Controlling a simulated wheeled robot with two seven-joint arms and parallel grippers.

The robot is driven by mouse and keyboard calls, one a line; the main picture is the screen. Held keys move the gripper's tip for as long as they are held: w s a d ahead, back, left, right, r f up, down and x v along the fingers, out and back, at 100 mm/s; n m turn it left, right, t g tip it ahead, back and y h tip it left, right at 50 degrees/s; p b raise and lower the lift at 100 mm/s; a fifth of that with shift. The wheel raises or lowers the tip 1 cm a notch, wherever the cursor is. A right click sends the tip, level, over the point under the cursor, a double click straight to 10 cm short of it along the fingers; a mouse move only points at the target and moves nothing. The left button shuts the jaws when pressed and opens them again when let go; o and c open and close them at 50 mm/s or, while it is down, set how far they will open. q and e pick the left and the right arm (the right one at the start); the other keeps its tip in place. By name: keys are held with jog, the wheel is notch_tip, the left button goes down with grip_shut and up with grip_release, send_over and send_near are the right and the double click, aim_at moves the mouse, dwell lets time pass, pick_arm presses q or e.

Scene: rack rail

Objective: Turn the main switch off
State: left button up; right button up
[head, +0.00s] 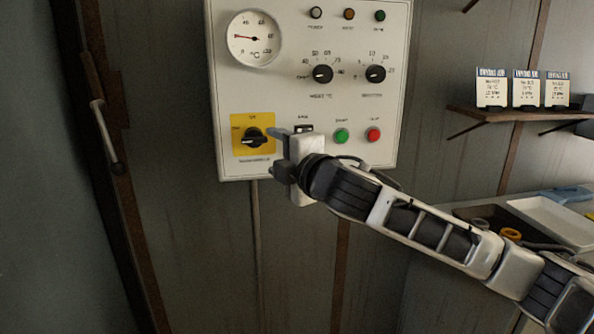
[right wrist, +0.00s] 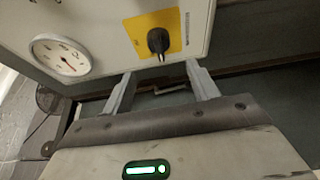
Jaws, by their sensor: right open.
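The main switch (head: 253,137) is a black rotary knob on a yellow plate (head: 268,121) at the lower left of the white control panel. Its pale mark points left in the head view; the small labels around it are too blurred to read surely. My right gripper (head: 268,150) is open and empty just right of the knob, with its fingers pointing at the panel. In the right wrist view the knob (right wrist: 158,40) lies ahead of the gap between the fingertips (right wrist: 160,68), seemingly apart from both. My left gripper is not in view.
The panel also carries a round gauge (head: 254,38), two black dials, and green (head: 341,135) and red (head: 373,134) buttons close to my right wrist. A shelf with three cards (head: 526,90) and a white tray (head: 560,222) stand at the right.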

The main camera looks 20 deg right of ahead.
jog(key=b+v, duration=0.1)
jog(key=v, duration=0.5)
jog(key=shift+s, duration=0.25)
jog(key=a+f+m+g+y, duration=0.1)
jog(key=a+f+m+g, duration=0.3)
jog(key=f, duration=0.8)
jog(key=s+a+f+m, duration=0.1)
jog(key=s+f+m, duration=0.3)
jog(key=f, duration=0.7)
jog(key=s+a+f+m+g, duration=0.1)
jog(key=s+f+m, duration=0.4)
jog(key=s+f, duration=0.4)
notch_tip(320, 180, down, 4)
jog(key=shift+a+r+g, duration=0.2)
jog(key=shift+a+g, duration=0.1)
jog(key=shift+a, duration=0.05)
jog(key=s+f+m, duration=0.1)
jog(key=s+f, duration=0.2)
jog(key=s+d+f+m+g+h, duration=0.1)
jog(key=s+f+m, duration=0.1)
jog(key=s+f, duration=0.1)
jog(key=s+d+f+m+h, duration=0.1)
jog(key=s+f+m, duration=0.1)
jog(key=s, duration=0.3)
jog(key=shift+f+g, duration=0.4)
jog(key=shift+f, duration=0.1)
jog(key=shift+c, duration=0.3)
